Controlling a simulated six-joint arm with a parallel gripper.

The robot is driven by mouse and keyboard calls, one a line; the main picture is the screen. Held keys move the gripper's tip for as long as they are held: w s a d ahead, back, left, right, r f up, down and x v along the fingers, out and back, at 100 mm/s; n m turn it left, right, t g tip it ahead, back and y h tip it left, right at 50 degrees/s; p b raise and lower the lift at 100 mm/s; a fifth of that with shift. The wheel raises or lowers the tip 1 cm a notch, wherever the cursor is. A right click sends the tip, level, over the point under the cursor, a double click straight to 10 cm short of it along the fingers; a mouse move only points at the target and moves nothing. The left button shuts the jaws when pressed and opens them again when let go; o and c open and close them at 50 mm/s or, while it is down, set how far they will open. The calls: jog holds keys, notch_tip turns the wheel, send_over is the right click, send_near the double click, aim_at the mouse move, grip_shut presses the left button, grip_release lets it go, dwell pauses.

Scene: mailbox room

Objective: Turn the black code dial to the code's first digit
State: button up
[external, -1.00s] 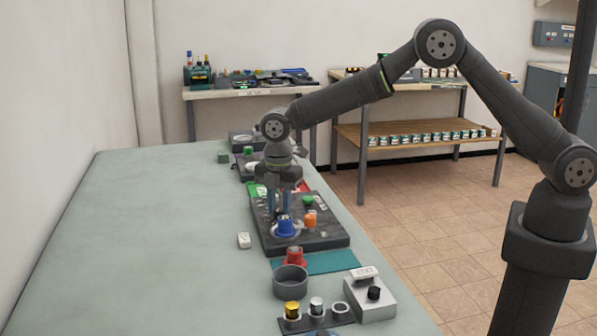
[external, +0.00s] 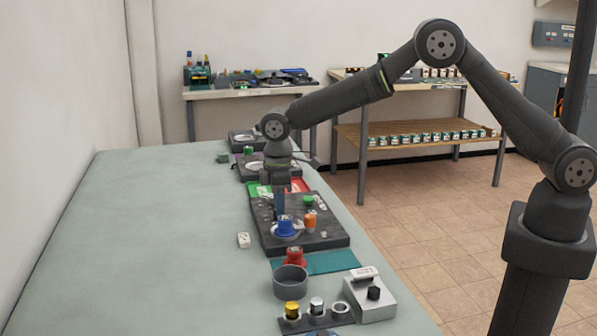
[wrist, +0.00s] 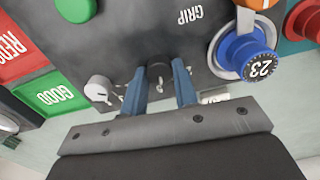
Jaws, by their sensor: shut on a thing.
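The black dial (wrist: 158,72) sits on the dark panel (wrist: 120,30) and shows only in part, between the fingertips in the wrist view. My gripper (wrist: 160,80) is shut on it with its two blue fingers on either side. In the external view my gripper (external: 280,208) points straight down onto the dark panel (external: 325,240), just behind the blue knob (external: 286,226), and the dial is hidden there. I cannot read any digit on the dial.
The blue knob marked 23 (wrist: 262,68) is close right of my fingers; a small grey knob (wrist: 98,89) is close left. A green button (wrist: 75,8), green GOOD tray (wrist: 55,95) and red tray (wrist: 15,50) lie farther left. The table's left side is clear.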

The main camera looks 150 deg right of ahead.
jog(key=m, duration=0.4)
jog(key=shift+m, duration=2.8)
jog(key=o, duration=1)
notch_tip(320, 180, up, 17)
jog(key=shift+r, duration=0.2)
